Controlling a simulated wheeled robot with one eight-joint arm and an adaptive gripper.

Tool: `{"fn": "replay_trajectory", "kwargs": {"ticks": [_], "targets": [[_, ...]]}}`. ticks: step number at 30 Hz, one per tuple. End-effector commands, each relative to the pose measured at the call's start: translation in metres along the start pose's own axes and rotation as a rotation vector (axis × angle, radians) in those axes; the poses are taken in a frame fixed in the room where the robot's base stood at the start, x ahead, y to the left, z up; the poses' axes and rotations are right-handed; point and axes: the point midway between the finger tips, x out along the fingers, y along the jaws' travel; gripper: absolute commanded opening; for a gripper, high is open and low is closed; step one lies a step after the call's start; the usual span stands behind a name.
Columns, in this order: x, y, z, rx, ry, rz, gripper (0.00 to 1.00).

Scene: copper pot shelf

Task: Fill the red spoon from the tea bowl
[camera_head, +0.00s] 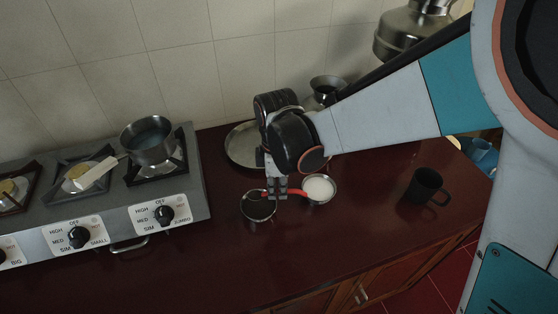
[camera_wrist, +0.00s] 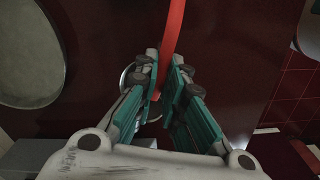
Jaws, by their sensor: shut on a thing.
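My gripper (camera_head: 277,191) points down over the counter, its fingers shut on the red spoon (camera_head: 297,192). In the wrist view the fingers (camera_wrist: 165,85) close around the spoon's red strip (camera_wrist: 174,25), which runs up out of the picture. A small metal bowl with dark contents (camera_head: 258,207) is just left of and below the fingers; part of a metal rim shows behind them in the wrist view (camera_wrist: 127,78). A bowl with white contents (camera_head: 319,189) stands to the right, and the spoon's right end reaches its rim. The spoon's scoop and its contents cannot be made out.
A round metal tray (camera_head: 238,153) lies behind my gripper. A stove (camera_head: 120,205) with a steel saucepan (camera_head: 149,141) stands left. A black mug (camera_head: 425,187) stands right, and a dark metal vessel (camera_head: 327,88) at the back. The counter front (camera_head: 260,260) is clear.

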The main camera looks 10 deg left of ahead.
Motion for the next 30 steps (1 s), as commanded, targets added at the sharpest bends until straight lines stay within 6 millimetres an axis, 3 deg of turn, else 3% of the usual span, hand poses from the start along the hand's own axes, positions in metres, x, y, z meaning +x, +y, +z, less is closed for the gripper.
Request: {"fn": "replay_trajectory", "kwargs": {"ticks": [7,17,25,30], "targets": [[0.009,0.0,0.005,0.001,-0.001,0.002,0.0],[0.008,0.001,0.007,0.001,-0.001,0.002,0.0],[0.008,0.005,0.019,0.002,-0.001,0.002,0.0],[0.008,0.003,0.012,-0.002,-0.001,0.002,0.0]]}}
